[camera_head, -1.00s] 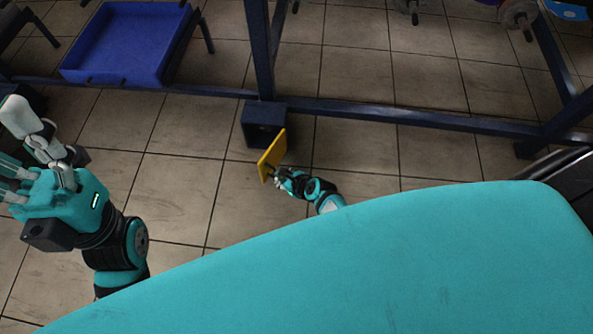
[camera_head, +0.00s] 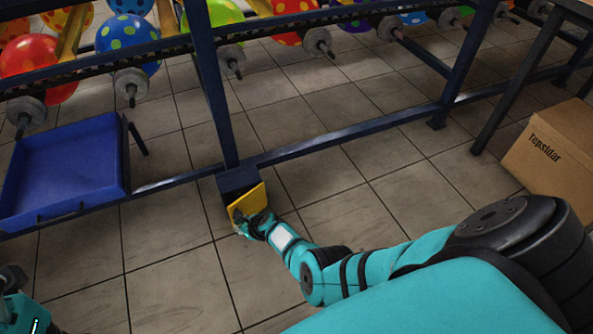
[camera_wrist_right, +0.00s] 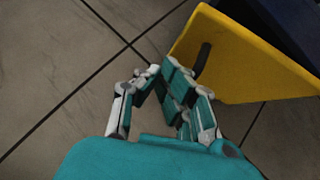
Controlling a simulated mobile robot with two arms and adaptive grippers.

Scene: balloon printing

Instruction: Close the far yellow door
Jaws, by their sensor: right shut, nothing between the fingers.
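A yellow door (camera_head: 246,202) stands partly open on a small dark blue box (camera_head: 238,181) at the foot of a post. In the right wrist view the door (camera_wrist_right: 238,62) fills the upper right, with a dark handle on its face. My right gripper (camera_head: 242,226) is at the door's outer side, its fingertips hiding part of the lower edge. In the right wrist view my right gripper (camera_wrist_right: 160,78) is shut and empty, its fingers close beside the door's face; contact is unclear. My left gripper (camera_head: 14,290) is cut off at the lower left; its fingers are unclear.
A dark blue frame rail (camera_head: 350,132) runs behind the box. A blue tray (camera_head: 65,165) is at the left. Spotted balloons (camera_head: 128,40) hang along a rack above. A cardboard box (camera_head: 555,150) stands at the right. The tiled floor in front is clear.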

